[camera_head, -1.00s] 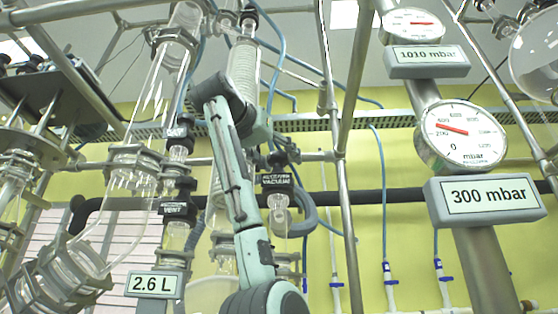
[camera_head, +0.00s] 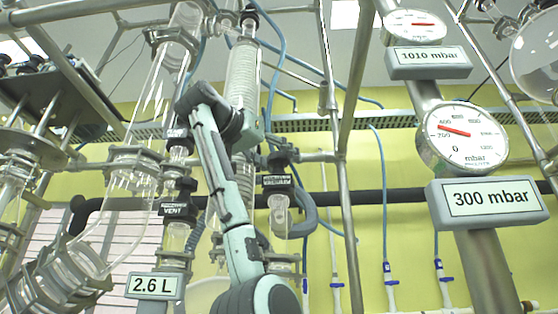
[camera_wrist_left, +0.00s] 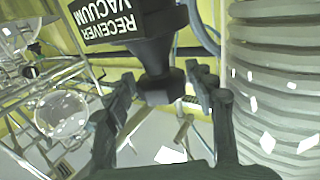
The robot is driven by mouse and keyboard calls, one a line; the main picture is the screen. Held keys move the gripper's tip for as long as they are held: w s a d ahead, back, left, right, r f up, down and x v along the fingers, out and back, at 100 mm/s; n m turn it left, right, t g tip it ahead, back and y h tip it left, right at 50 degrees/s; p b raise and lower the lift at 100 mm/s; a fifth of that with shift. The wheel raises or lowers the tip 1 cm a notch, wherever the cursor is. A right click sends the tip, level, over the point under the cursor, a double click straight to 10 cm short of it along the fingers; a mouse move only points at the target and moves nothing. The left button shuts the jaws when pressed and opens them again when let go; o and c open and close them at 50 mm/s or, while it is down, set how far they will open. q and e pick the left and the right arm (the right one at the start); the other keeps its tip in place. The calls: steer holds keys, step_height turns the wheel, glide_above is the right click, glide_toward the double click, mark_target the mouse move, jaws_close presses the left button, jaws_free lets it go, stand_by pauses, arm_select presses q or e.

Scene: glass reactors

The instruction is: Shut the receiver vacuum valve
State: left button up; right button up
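The receiver vacuum valve is black, with a black label (camera_head: 278,181) in the middle of the head view. In the left wrist view its label (camera_wrist_left: 120,18) reads RECEIVER VACUUM upside down, and the black valve handle (camera_wrist_left: 160,84) hangs below it. My left gripper (camera_head: 279,151) is at the valve, its fingers small and dark in the head view. In the left wrist view the gripper (camera_wrist_left: 165,88) is open, with one finger on each side of the handle and narrow gaps visible. Whether either finger touches it is unclear. My right gripper is not in view.
A ribbed glass condenser (camera_head: 243,75) stands close beside the gripper; it fills the right of the wrist view. The black VENT valve label (camera_head: 174,209) is to the left. A 2.6 L display (camera_head: 154,286) and a 300 mbar display (camera_head: 490,197) flank the area. Metal poles (camera_head: 341,200) stand right.

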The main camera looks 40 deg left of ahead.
mark_target(271, 156)
arm_select(q)
steer(key=s, duration=0.2)
steer(key=s+b, duration=0.1)
steer(key=s, duration=0.3)
steer(key=shift+s+d+b, duration=0.3)
steer(key=shift+b, duration=0.05)
steer(key=shift+s+d, duration=0.15)
steer(key=shift+s, duration=0.55)
